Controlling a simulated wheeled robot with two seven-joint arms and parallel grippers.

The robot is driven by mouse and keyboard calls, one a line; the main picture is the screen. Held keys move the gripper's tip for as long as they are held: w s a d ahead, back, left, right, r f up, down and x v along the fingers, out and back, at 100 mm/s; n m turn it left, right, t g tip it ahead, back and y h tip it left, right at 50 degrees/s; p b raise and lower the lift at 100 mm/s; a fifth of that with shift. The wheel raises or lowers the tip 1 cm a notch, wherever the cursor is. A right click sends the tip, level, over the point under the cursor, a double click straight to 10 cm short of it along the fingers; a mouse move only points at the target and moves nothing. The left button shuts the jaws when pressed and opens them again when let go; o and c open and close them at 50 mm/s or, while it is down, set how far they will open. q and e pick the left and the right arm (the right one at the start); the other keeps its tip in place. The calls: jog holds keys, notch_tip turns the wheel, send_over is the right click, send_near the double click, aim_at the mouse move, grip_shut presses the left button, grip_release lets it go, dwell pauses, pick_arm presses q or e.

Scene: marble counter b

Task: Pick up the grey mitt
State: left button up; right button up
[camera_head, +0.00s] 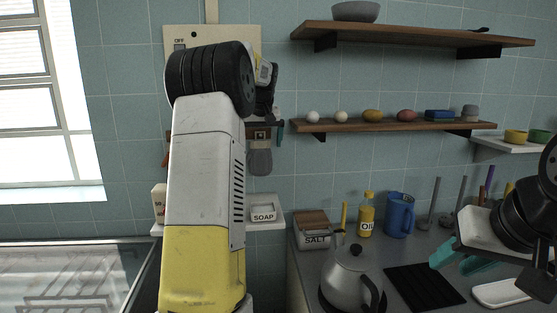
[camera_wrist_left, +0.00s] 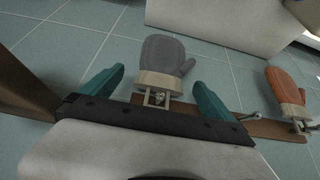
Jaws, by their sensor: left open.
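The grey mitt (camera_head: 260,161) hangs from a hook on the wall rail in the head view, just right of my left arm. In the left wrist view the grey mitt (camera_wrist_left: 166,58) has a beige cuff and a loop at the hook. My left gripper (camera_wrist_left: 157,92) is open, its teal fingers on either side of the cuff and apart from it. In the head view my arm hides most of that gripper. My right gripper (camera_head: 458,262) is at the lower right, its teal fingers apart and empty.
An orange mitt (camera_wrist_left: 284,86) hangs beside the grey one on the wooden rail (camera_wrist_left: 274,129). A soap dish (camera_head: 263,213) sits on a small shelf below. A kettle (camera_head: 350,276), oil bottle (camera_head: 366,216) and blue jug (camera_head: 399,214) stand on the right counter.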

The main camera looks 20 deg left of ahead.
aim_at(260, 146)
pick_arm(q)
jog(key=x, duration=0.4)
jog(key=shift+f, duration=0.25)
jog(key=shift+s, duration=0.1)
jog(key=c, duration=1.4)
jog(key=shift+r, duration=0.1)
